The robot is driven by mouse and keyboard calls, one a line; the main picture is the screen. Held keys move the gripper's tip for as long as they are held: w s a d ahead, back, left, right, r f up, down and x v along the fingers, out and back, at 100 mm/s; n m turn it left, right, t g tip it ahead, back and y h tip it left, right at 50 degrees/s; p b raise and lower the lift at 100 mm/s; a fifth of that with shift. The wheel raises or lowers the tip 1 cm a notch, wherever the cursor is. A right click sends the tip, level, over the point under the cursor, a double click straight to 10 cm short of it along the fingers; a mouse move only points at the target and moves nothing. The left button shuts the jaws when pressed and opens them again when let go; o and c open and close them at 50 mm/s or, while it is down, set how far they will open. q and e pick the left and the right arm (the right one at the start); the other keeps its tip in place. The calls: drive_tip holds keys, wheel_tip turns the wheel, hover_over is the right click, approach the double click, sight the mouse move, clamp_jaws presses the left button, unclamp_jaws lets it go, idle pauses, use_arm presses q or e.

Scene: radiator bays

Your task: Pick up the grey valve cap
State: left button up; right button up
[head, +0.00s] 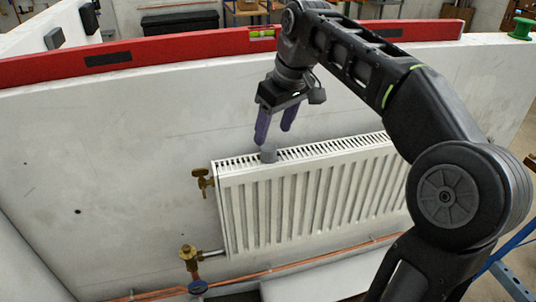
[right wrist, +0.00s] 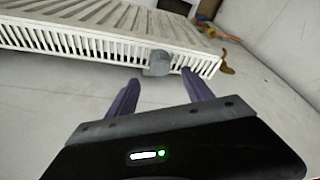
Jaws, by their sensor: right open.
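The grey valve cap (head: 268,154) is a small grey cylinder on the top grille of the white radiator (head: 300,200), near its left end. In the right wrist view the cap (right wrist: 158,63) shows beyond the fingers, between their tips. My right gripper (head: 272,140) is open, with its two purple fingers pointing down just above the cap. In the right wrist view the right gripper (right wrist: 160,82) has empty space between its fingers. The cap appears apart from both fingers. My left gripper is in neither view.
A brass valve (head: 203,182) sticks out at the radiator's upper left. Another brass valve (head: 189,257) with a blue handle stands by the copper pipe (head: 265,274) below. A long red spirit level (head: 150,52) lies along the wall's top edge.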

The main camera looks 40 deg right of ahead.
sight(269, 146)
drive_tip(key=shift+w+f, duration=0.15)
drive_tip(key=shift+f, duration=0.3)
drive_tip(key=shift+p+x, duration=0.5)
drive_tip(key=shift+x, duration=2.15)
drive_tip(key=shift+a, duration=0.1)
drive_tip(key=shift+c, duration=0.3)
clamp_jaws()
